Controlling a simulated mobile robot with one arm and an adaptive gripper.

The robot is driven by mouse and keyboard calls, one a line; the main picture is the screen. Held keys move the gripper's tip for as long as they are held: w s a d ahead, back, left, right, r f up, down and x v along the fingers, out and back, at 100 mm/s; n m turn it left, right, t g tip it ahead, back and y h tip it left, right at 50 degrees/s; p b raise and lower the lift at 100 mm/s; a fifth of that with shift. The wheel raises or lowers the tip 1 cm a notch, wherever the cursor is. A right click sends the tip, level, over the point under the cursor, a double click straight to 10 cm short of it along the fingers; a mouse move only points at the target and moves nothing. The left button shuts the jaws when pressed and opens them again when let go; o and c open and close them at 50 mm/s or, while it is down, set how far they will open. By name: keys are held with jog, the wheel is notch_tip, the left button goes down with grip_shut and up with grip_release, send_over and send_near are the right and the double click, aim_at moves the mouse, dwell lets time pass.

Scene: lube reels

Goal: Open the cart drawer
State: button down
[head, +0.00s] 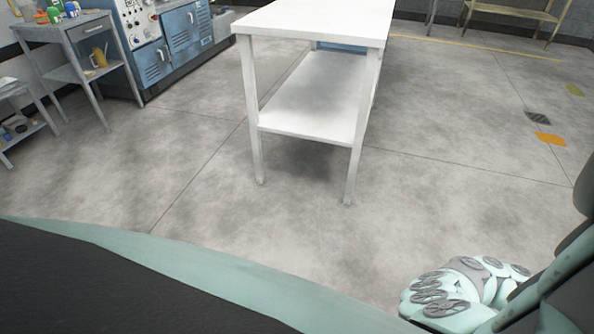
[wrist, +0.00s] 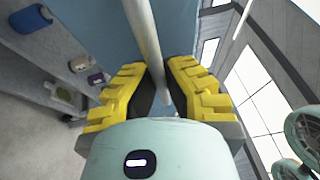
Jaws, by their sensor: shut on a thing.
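In the wrist view my gripper (wrist: 163,95) has its yellow ridged fingers closed around a pale round bar (wrist: 146,38). The bar runs from the top edge down between the fingers and looks like a handle. A flat blue surface (wrist: 95,25) lies behind it; I cannot tell whether this is the drawer front. My gripper does not show in the head view.
A white table (head: 310,22) with a lower shelf stands ahead, with a blue box-like part (head: 341,47) under its top. The concrete floor (head: 200,190) between is clear. A shelf with small items (wrist: 60,70) shows in the wrist view.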

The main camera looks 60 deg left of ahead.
jog(key=s+a, duration=0.2)
jog(key=shift+a, duration=0.35)
jog(key=c, duration=1.5)
grip_release()
jog(key=shift+d, duration=0.1)
jog(key=o, duration=0.5)
jog(key=v, duration=0.7)
jog(key=shift+s+a, duration=0.1)
jog(key=shift+a, duration=0.25)
jog(key=shift+r, duration=0.1)
